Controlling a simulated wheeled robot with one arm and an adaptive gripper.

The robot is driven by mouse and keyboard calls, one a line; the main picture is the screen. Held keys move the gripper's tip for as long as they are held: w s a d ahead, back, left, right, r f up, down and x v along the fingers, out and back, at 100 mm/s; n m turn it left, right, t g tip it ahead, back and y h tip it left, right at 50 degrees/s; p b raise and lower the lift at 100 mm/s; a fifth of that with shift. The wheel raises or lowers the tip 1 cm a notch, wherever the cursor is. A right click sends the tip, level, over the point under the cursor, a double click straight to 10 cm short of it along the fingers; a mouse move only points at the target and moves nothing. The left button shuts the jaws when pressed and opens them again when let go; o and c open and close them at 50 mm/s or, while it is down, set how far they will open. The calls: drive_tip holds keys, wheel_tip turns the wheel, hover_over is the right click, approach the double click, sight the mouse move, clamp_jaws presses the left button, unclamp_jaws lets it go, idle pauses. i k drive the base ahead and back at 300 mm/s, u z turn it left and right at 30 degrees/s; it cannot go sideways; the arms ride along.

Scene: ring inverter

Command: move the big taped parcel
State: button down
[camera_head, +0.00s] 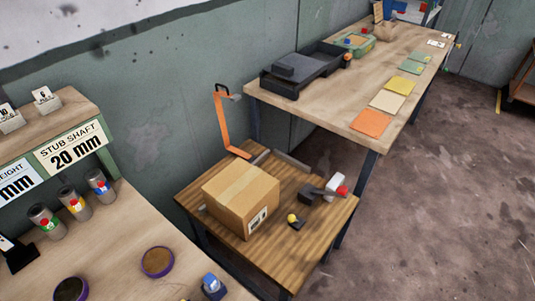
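The big taped parcel (240,198) is a brown cardboard box with a lighter tape strip along its top and a white label on its front side. It sits upright on a low wooden table (272,262) in the middle of the head camera view. My gripper is not in view.
Beside the parcel lie a dark tool with a red end (325,192), a white block (335,181) and a yellow knob (292,218). A workbench (330,107) with a black tray (305,70) is at upper right.

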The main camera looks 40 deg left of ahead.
sight(242, 196)
drive_tip(key=i, duration=2.1)
drive_tip(key=u, duration=4.25)
drive_tip(key=i, duration=0.5)
drive_tip(key=u, duration=0.05)
